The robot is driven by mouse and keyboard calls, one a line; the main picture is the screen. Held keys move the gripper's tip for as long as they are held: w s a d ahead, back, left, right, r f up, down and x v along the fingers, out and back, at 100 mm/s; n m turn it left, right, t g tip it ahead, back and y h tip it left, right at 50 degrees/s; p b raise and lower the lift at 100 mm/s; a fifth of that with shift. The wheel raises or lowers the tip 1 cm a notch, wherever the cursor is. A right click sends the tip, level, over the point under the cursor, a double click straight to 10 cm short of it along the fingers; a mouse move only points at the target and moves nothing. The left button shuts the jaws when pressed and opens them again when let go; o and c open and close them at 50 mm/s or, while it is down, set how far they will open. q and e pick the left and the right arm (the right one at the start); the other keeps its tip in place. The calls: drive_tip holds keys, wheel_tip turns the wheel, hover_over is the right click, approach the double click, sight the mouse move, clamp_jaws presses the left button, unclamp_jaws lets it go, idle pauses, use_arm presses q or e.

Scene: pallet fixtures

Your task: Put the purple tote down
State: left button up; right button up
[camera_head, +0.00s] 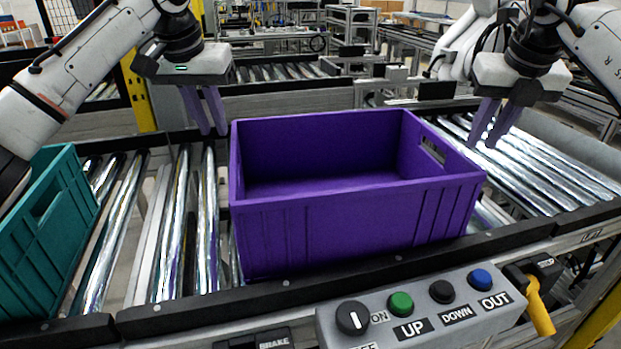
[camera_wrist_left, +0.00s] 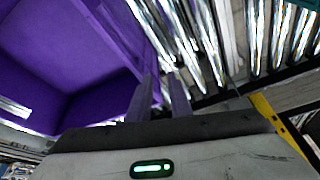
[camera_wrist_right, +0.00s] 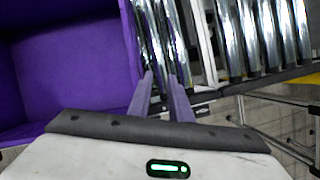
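The purple tote (camera_head: 350,222) is an empty open box, upright on the roller conveyor, its front close to the black front rail. It also shows in the left wrist view (camera_wrist_left: 62,52) and the right wrist view (camera_wrist_right: 75,60). My left gripper (camera_head: 213,132) is just left of the tote's back left corner, fingers pointing down, apart and empty. My right gripper (camera_head: 482,142) is to the right of the tote's right wall, past its handle slot, fingers apart and empty. Neither gripper appears to touch the tote. The tote's underside is hidden.
A teal tote (camera_head: 42,235) stands on the rollers at the left. Bare rollers (camera_head: 180,225) lie between the totes, and more (camera_head: 540,170) lie to the right. A button panel (camera_head: 425,312) and a yellow handle (camera_head: 538,305) are in front of the rail. A yellow post (camera_head: 138,92) stands behind.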

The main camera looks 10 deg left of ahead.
use_arm(q)
drive_tip(key=v, duration=1.1)
drive_tip(key=shift+r, duration=0.25)
use_arm(e)
drive_tip(key=v, duration=1.2)
use_arm(q)
drive_tip(key=shift+s, duration=0.2)
use_arm(e)
drive_tip(key=shift+s+f, duration=0.1)
